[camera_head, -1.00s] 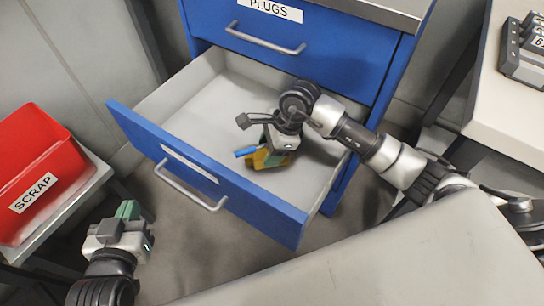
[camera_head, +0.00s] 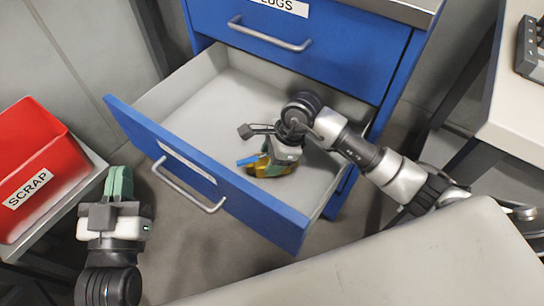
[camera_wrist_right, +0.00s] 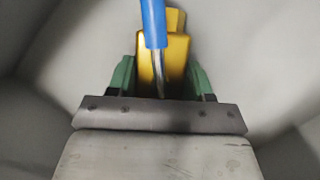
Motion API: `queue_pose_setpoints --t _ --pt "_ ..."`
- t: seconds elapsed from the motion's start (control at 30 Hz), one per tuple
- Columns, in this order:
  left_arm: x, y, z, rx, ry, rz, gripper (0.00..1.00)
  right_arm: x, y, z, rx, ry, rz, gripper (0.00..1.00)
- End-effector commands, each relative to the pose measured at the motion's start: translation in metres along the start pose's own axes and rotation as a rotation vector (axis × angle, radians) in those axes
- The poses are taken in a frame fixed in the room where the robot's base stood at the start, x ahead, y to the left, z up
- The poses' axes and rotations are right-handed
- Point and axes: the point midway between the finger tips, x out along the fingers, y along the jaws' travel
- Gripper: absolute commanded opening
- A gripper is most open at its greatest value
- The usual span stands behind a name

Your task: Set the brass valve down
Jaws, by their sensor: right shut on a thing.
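The brass valve (camera_head: 270,170) has a yellow body and a blue lever. It is inside the open drawer (camera_head: 205,133), low over or touching the light floor; I cannot tell which. My right gripper (camera_head: 277,160) reaches down into the drawer and is shut on the valve. In the right wrist view the valve (camera_wrist_right: 177,55) sits between the green fingers, with its blue lever pointing up the picture. My left gripper (camera_head: 120,184) is outside the drawer, at the lower left, with its green fingers upward. Their gap is unclear.
The blue drawer front (camera_head: 200,172) with its handle stands out from the cabinet. A closed drawer labelled as plugs (camera_head: 310,50) is above. A red scrap bin (camera_head: 45,165) stands on the left. The drawer floor left of the valve is clear.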

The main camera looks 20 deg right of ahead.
Motion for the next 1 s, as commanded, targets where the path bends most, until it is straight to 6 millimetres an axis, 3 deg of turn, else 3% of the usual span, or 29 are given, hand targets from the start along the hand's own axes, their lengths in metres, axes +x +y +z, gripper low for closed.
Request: queue_pose_setpoints --t 0.13,0.17,0.3,0.67,1.0 --pt "0.0 0.001 -0.004 -0.001 0.037 0.002 0.0 0.002 -0.001 -0.001 0.0 -0.001 -0.002 0.17" --pt "0.0 0.001 -0.005 -0.001 0.043 0.002 0.0 0.002 0.0 -0.001 0.0 0.0 -0.001 0.54" --pt "0.0 0.001 -0.005 -0.001 0.041 0.002 0.0 0.002 0.0 -0.001 0.0 0.0 0.0 0.75" --pt "0.001 0.001 -0.004 -0.001 0.029 0.002 0.0 0.0 0.0 0.0 0.0 0.0 0.0 0.76" --pt "-0.009 -0.006 0.03 0.006 -0.282 -0.015 0.0 -0.025 -0.007 0.001 0.003 0.001 -0.003 0.76"
